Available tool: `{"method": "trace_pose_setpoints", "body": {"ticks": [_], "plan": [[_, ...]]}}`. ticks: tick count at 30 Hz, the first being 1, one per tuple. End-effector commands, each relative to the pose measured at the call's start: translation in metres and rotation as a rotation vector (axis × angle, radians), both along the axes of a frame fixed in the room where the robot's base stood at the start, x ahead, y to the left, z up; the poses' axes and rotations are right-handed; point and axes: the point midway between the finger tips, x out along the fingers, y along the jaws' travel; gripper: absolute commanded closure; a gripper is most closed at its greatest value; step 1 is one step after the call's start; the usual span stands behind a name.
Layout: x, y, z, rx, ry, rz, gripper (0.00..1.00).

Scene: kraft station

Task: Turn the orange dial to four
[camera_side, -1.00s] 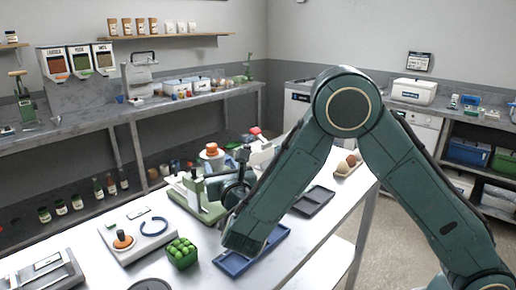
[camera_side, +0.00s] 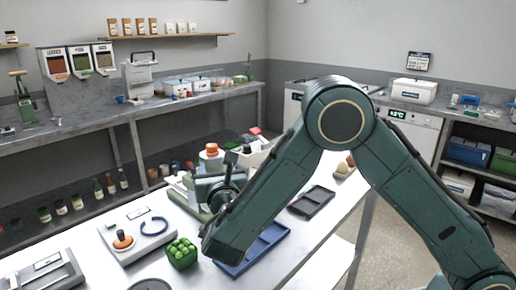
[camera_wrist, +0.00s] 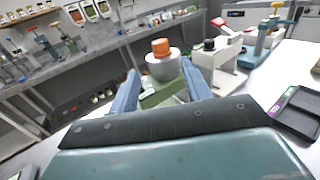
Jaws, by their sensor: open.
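Two orange round parts show. One is an orange knob (camera_side: 122,240) on a white panel (camera_side: 148,252) at the front left, beside a dark blue ring (camera_side: 153,227). The other is an orange cap (camera_side: 211,148) on a pale round body further back; in the wrist view this orange cap (camera_wrist: 160,47) sits above a grey bowl-like body (camera_wrist: 163,68) on a green base. No numbers can be read on either. My gripper (camera_wrist: 159,74) is open, its two blue-grey fingers apart on either side of the grey body in the picture. Contact cannot be told.
A blue tray (camera_side: 252,250) and a dark tray (camera_side: 311,201) lie on the white table. In the wrist view, a white device with a red top (camera_wrist: 232,47) stands right of the orange-capped device.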

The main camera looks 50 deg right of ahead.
Motion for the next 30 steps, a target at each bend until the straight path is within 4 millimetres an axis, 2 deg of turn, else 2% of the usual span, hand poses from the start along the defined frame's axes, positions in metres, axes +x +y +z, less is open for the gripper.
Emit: {"method": "trace_pose_setpoints", "body": {"ticks": [8,21,30], "plan": [[0.027,-0.019,0.000,0.002,-0.001,-0.004,0.52],[0.083,-0.056,0.000,0.000,-0.001,-0.003,0.52],[0.105,-0.069,0.000,0.000,-0.001,-0.001,0.52]]}}
